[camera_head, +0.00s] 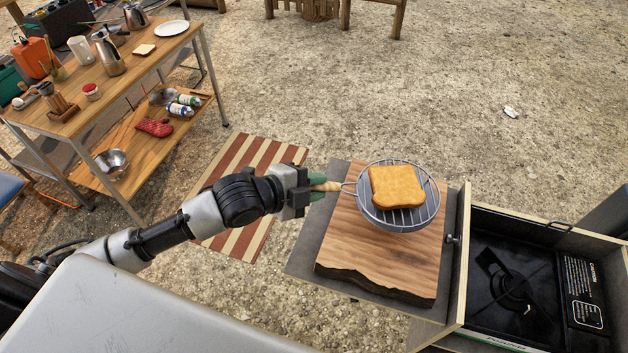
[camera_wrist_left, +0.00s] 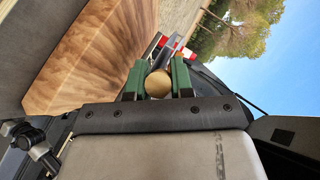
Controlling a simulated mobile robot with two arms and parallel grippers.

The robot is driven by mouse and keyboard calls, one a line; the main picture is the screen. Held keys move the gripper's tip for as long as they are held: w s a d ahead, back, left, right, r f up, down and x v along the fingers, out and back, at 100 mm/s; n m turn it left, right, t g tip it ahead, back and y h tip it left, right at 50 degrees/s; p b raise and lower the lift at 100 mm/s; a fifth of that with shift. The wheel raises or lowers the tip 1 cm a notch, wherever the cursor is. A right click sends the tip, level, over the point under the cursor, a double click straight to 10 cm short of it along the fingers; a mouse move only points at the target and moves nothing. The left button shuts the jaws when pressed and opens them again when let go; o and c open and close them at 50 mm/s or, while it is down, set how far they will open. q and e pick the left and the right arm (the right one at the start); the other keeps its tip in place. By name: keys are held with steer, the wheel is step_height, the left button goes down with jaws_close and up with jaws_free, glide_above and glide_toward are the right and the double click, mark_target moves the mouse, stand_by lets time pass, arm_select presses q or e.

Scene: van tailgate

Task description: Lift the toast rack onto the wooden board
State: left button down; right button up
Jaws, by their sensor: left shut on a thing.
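The toast rack (camera_head: 414,217) is a round grey wire grill with a shallow pan and a wooden handle (camera_head: 328,186). A slice of toast (camera_head: 396,187) lies on its wires. My left gripper (camera_head: 322,185) is shut on the handle, coming from the left. In the left wrist view the round handle end (camera_wrist_left: 158,84) sits between the green fingers of my left gripper (camera_wrist_left: 158,76). The rack is over the far part of the wooden board (camera_head: 375,262); I cannot tell whether it touches. The board also shows in the left wrist view (camera_wrist_left: 95,55). My right gripper is out of view.
A black gas stove (camera_head: 510,295) in a wooden box stands right of the board, its box wall (camera_head: 462,250) beside it. The near part of the board is bare. A striped mat (camera_head: 235,240) lies on the ground; a wooden table (camera_head: 85,95) stands at the upper left.

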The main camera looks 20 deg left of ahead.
arm_select(q)
steer(key=shift+s+d+f, duration=0.1)
steer(key=shift+s+f, duration=0.05)
steer(key=shift+s, duration=0.2)
steer(key=shift+s+f+b, duration=0.1)
steer(key=shift+f+b, duration=0.1)
steer(key=shift+b, duration=0.3)
step_height(320, 180, down, 4)
steer(key=b, duration=0.4)
steer(key=shift+w+f+b, duration=0.2)
steer(key=shift+f+b, duration=0.5)
steer(key=shift+f, duration=0.6)
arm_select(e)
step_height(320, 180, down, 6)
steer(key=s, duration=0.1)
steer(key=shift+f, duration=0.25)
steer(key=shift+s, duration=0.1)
